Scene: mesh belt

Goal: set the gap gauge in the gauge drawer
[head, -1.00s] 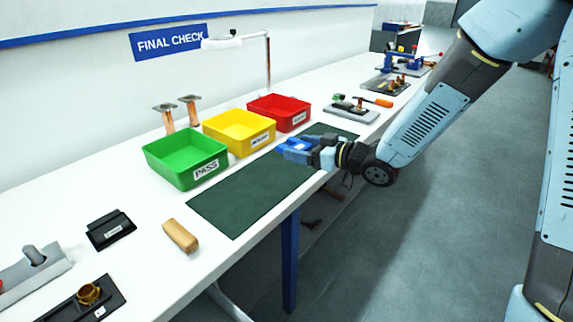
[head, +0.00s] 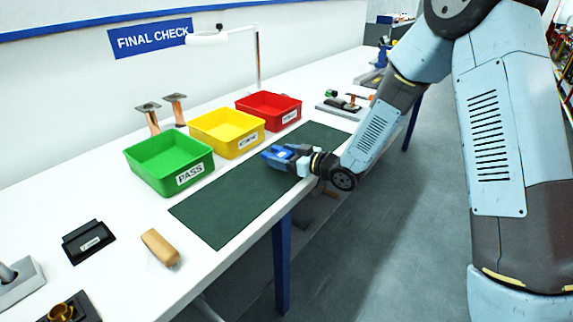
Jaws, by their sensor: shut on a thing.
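My gripper (head: 277,158) is above the dark green mat (head: 225,212), near the mat's right front side and in front of the yellow bin. Its fingers are blue and point left. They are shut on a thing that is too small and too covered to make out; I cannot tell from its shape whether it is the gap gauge. I cannot pick out the gap gauge anywhere else. No gauge drawer can be made out in this view.
Green (head: 168,180), yellow (head: 228,150) and red (head: 269,122) bins line the mat's back side. A tan block (head: 160,247) and a labelled black holder (head: 88,241) lie left. A lamp (head: 257,60) stands behind. The mat's middle is clear.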

